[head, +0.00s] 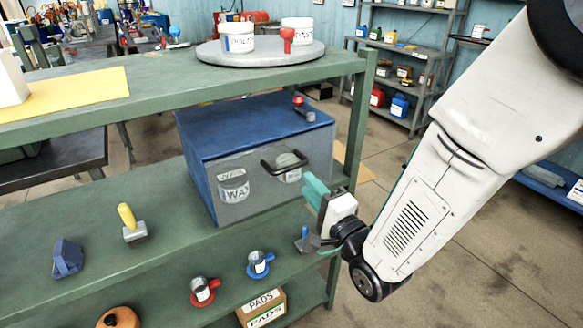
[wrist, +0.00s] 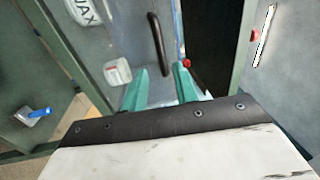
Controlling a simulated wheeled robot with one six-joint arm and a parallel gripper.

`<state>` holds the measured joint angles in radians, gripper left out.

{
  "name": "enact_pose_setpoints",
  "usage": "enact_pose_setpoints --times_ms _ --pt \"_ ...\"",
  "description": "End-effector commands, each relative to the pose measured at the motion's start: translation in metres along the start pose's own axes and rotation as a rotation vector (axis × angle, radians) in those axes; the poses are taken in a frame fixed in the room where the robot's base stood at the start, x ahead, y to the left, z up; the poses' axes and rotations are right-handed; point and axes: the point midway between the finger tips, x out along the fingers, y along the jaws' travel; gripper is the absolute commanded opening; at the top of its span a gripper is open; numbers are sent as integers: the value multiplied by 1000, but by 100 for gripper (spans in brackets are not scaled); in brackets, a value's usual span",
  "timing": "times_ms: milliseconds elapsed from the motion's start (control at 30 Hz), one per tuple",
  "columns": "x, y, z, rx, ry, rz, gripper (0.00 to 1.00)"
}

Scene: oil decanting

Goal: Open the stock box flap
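The stock box (head: 245,122) is a blue box on the middle shelf of a green rack. Its grey, see-through front flap (head: 258,192) looks closed and carries a black bar handle (head: 284,165). White labelled tins show behind the flap. My gripper (head: 313,190) has teal fingers and is in front of the box, near the flap's right side. In the wrist view my gripper (wrist: 162,68) is open, its fingertips apart with nothing clamped. The handle (wrist: 156,42) lies ahead, its near end showing between the fingertips; contact cannot be told.
A small red-topped tool (head: 303,108) lies on the box top. A round grey tray (head: 262,54) with tins stands on the upper shelf. A yellow-handled tool (head: 130,222) and a dark blue block (head: 68,258) sit left of the box. Rack post (head: 357,125) stands close right.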

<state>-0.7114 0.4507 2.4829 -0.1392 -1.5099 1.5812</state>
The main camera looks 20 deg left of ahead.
Motion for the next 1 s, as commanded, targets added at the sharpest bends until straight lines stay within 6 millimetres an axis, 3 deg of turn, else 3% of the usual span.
enact_pose_setpoints --times_ms 167,400,600,933,1000 --pt "12 0 7 29 -14 -30 30" --pt "51 -2 7 26 -13 -30 30" --pt "72 -2 6 25 -12 -28 30" --pt "77 -2 6 25 -11 -27 30" --pt "77 -2 6 25 -11 -27 13"
